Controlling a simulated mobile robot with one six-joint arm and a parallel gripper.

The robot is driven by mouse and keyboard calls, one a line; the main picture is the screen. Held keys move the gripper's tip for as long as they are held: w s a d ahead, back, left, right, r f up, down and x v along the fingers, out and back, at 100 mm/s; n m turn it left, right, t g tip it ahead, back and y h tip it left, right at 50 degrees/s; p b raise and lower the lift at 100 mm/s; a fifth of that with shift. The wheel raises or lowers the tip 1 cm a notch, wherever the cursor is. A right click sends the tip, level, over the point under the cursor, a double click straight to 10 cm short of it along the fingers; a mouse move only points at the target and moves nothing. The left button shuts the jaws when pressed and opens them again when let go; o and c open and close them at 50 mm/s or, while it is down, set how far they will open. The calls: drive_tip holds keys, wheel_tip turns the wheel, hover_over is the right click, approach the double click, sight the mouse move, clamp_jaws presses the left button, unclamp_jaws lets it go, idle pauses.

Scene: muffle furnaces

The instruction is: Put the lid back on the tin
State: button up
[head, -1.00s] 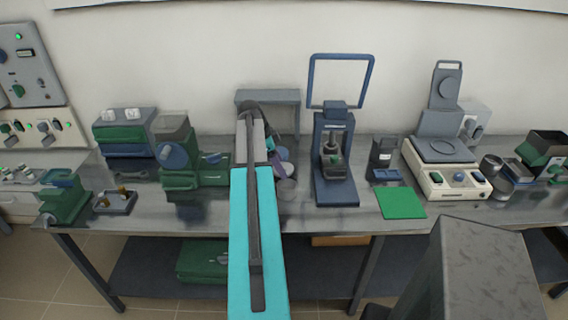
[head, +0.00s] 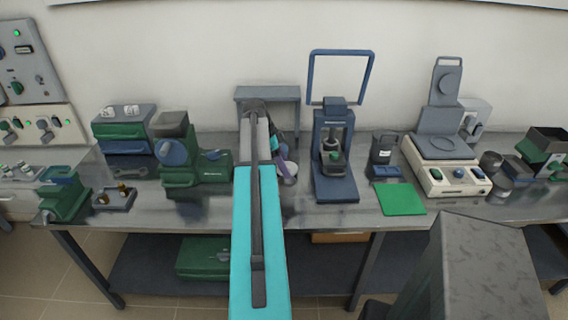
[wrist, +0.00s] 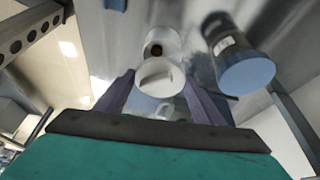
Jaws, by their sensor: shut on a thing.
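My gripper (wrist: 160,84) is shut on a pale round lid (wrist: 157,74), which sits between its purple fingers in the wrist view. A pale tin (wrist: 168,40) with a dark brown spot showing inside its open mouth is just beyond the lid. The lid overlaps the tin's near side in the picture; whether they touch I cannot tell. In the head view my gripper (head: 277,166) is over the bench beside a pale round thing (head: 291,169), partly hidden by my arm; whether this is the tin or the lid is unclear.
A grey container with a blue end (wrist: 246,74) is close on the right in the wrist view. A grey stand (head: 268,94) rises behind my gripper. A green machine (head: 180,160) is left, a blue press (head: 334,165) right. A green mat (head: 400,198) lies farther right.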

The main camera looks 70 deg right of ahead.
drive_tip(key=shift+f+b, duration=0.75)
drive_tip(key=shift+f, duration=0.85)
drive_tip(key=shift+f+b, duration=0.7)
drive_tip(key=shift+f, duration=0.35)
idle(0.9)
drive_tip(key=o, duration=1.5)
drive_tip(key=shift+r, duration=0.1)
drive_tip(key=shift+r+p, duration=1.6)
drive_tip(key=shift+r, duration=1.8)
drive_tip(key=shift+r, duration=0.1)
